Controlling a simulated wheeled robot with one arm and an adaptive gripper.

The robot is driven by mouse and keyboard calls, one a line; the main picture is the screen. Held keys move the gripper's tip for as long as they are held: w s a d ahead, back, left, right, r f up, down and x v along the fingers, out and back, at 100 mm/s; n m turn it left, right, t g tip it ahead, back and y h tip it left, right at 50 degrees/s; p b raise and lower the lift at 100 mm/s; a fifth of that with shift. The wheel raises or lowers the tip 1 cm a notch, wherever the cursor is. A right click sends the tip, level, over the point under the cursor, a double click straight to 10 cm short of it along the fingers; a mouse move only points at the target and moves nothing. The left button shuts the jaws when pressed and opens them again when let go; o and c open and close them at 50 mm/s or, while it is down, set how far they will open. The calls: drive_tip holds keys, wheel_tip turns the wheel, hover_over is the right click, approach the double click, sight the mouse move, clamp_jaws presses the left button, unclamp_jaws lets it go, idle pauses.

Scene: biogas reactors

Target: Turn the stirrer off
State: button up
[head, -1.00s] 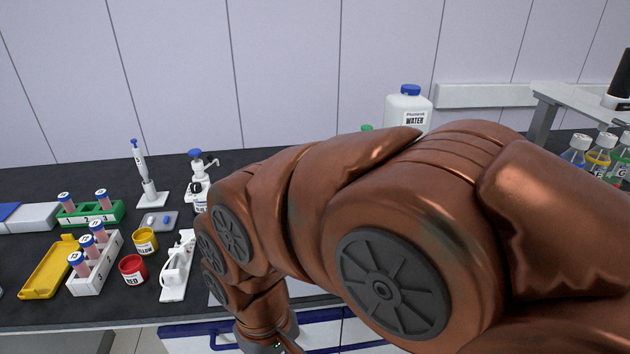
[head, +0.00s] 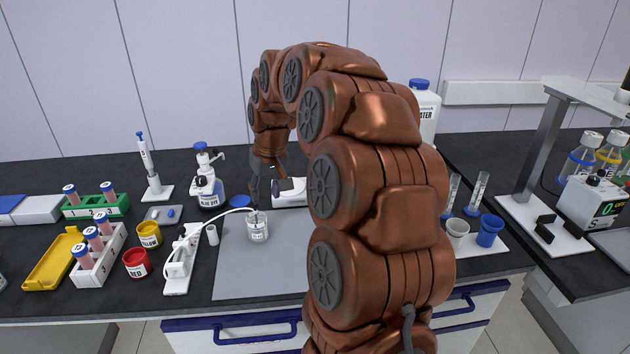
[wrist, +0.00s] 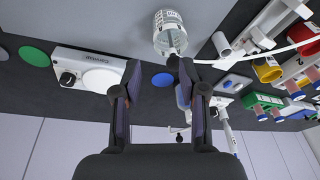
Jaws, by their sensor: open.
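The stirrer (wrist: 90,72) is a white box with a round pale plate and a dark knob (wrist: 68,79) at one end. In the wrist view it lies left of my open, empty gripper (wrist: 155,84), apart from the fingers. In the head view only the left part of the stirrer (head: 291,194) shows. My arm hides the rest, including the knob. There my gripper (head: 266,190) hangs pointing down beside the visible end of the stirrer. The knob's setting is too small to read.
A glass jar (head: 258,231) with a white tube stands on a grey mat (head: 230,282) in front of my gripper. A blue disc (wrist: 162,79) and a green disc (wrist: 36,56) lie on the bench. A dispenser bottle (head: 207,182) stands to the left.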

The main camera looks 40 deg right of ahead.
drive_tip(key=w+d+f+m+t+h, duration=0.1)
drive_tip(key=w+d, duration=0.1)
drive_tip(key=d, duration=0.9)
drive_tip(key=w+d+f+m+h, duration=0.1)
drive_tip(key=w+d+f+m, duration=0.1)
drive_tip(key=d, duration=0.8)
drive_tip(key=shift+p+x, duration=0.5)
drive_tip(key=shift+x, duration=3.05)
drive_tip(key=shift+d, duration=0.15)
clamp_jaws()
